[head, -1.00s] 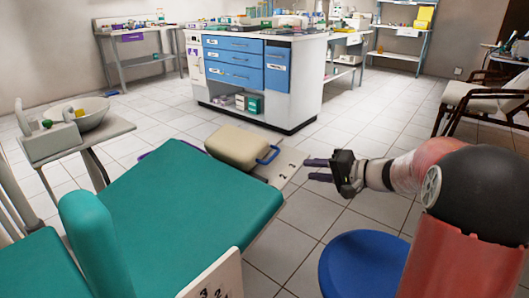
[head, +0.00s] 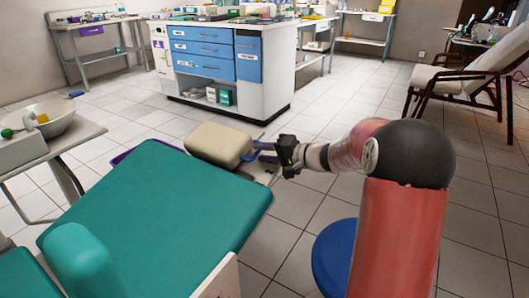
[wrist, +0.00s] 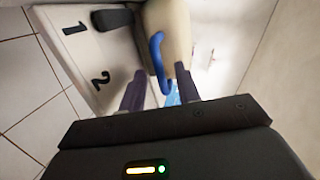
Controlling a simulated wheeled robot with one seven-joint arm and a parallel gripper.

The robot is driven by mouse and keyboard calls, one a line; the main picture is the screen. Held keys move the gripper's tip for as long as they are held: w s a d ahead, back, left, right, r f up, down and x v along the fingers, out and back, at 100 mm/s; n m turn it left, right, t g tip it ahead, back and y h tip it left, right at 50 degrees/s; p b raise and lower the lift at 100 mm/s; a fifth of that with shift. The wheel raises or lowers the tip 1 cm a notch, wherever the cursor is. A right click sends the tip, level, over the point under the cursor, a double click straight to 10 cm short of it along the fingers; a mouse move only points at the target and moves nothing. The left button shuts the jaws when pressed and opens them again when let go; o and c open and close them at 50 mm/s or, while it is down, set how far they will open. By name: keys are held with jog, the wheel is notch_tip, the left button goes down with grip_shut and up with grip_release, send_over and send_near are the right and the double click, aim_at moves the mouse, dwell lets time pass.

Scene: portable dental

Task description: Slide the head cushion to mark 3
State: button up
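The head cushion (head: 219,143) is a beige padded block at the far end of the teal chair (head: 155,205). The cushion (wrist: 172,28) has a blue loop handle (wrist: 156,55) facing my gripper (head: 262,151). My gripper (wrist: 160,88) is open, its two dark fingers either side of the handle's near end. I cannot tell whether they touch it. My fingers hide part of the handle in the head view.
A blue stool (head: 334,258) stands close below my arm. A tray stand with a white bowl (head: 45,120) is at the left. A cabinet with blue drawers (head: 203,50) stands behind the cushion. Open tiled floor lies to the right, before a cream reclining chair (head: 465,75).

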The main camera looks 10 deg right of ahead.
grip_shut()
dwell(0.3)
jog(key=shift+w, duration=0.1)
jog(key=w+d+r, duration=0.1)
jog(key=w+d, duration=0.3)
jog(key=w+d+r, duration=0.1)
jog(key=w+d, duration=0.2)
jog(key=shift+r+b, duration=0.3)
jog(key=shift+r, duration=0.15)
jog(key=shift+d, duration=0.1)
grip_release()
